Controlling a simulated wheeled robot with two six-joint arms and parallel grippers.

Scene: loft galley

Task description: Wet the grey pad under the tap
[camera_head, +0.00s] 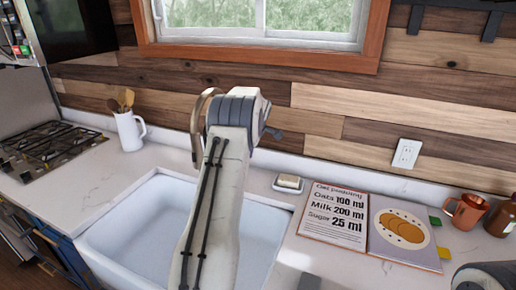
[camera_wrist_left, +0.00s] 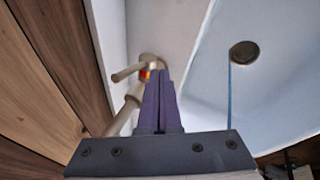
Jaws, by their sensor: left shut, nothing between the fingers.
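The tap's curved bronze spout (camera_head: 197,120) rises behind the white sink (camera_head: 118,232) in the head view. My left arm reaches across the sink to the tap and hides its lower part. My left gripper (camera_wrist_left: 160,76) is shut and empty in the left wrist view, with its fingertips beside the tap's handle (camera_wrist_left: 128,72), which has a red mark. I cannot tell whether they touch. A thin blue line runs from near the drain (camera_wrist_left: 244,54); it looks like a stream of water. My right gripper is not in view.
A small dish with a pale bar (camera_head: 289,182) stands right of the sink. An open recipe book (camera_head: 336,215), a copper mug (camera_head: 466,211) and a brown jar (camera_head: 502,214) are further right. A white jug of utensils (camera_head: 129,131) and a hob (camera_head: 45,145) stand left.

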